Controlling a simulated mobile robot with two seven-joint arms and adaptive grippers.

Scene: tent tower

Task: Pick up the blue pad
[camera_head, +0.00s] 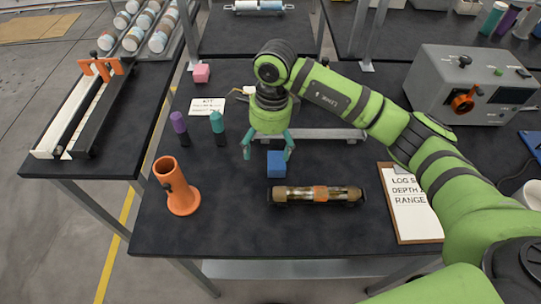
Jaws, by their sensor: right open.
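The blue pad (276,164) is a small blue block on the black table, near the table's middle. My right gripper (268,154) points down over it with teal fingers spread, one to the left of the block and one at its right. It is open and holds nothing. Whether a finger touches the block cannot be told. My right arm comes in from the right side. My left gripper does not show.
A brass-coloured tube (316,194) lies just in front of the block. An orange holder (176,187) stands at the left, with purple (180,127) and teal (218,127) bottles behind it. A pink block (201,73) sits farther back. A clipboard (410,203) lies right; a grey instrument (465,85) stands behind.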

